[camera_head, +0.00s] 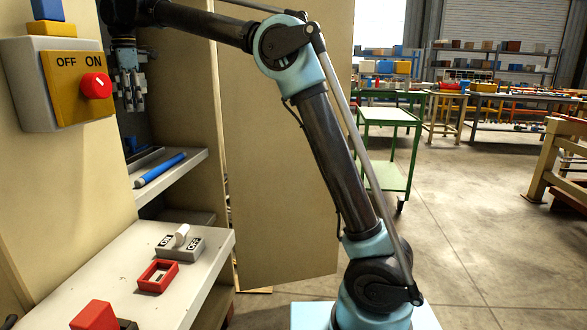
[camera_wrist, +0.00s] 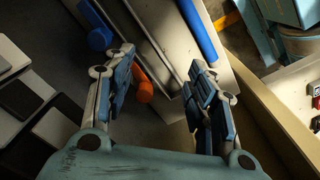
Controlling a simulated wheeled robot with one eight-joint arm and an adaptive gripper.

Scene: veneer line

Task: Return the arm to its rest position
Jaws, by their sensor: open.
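My arm (camera_head: 325,150) rises from my base and bends over to the left, with its far end inside an open cabinet. My gripper (camera_head: 132,98) hangs in the cabinet opening, pointing down, above the level of a shelf. In the wrist view my gripper (camera_wrist: 163,75) has its two fingers spread apart with nothing held between them. An orange rod-like thing (camera_wrist: 143,88) shows beyond the fingers, apart from them as far as I can tell.
The cabinet shelf (camera_head: 195,160) bears a blue rod (camera_head: 160,169). The open cabinet door (camera_head: 285,200) stands behind my arm. A switch box (camera_head: 65,85) with a red knob is left of my gripper. Below is a counter (camera_head: 120,245) with an ON/OFF lever (camera_head: 181,240) and a red frame (camera_head: 157,277). A green cart (camera_head: 385,145) stands behind.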

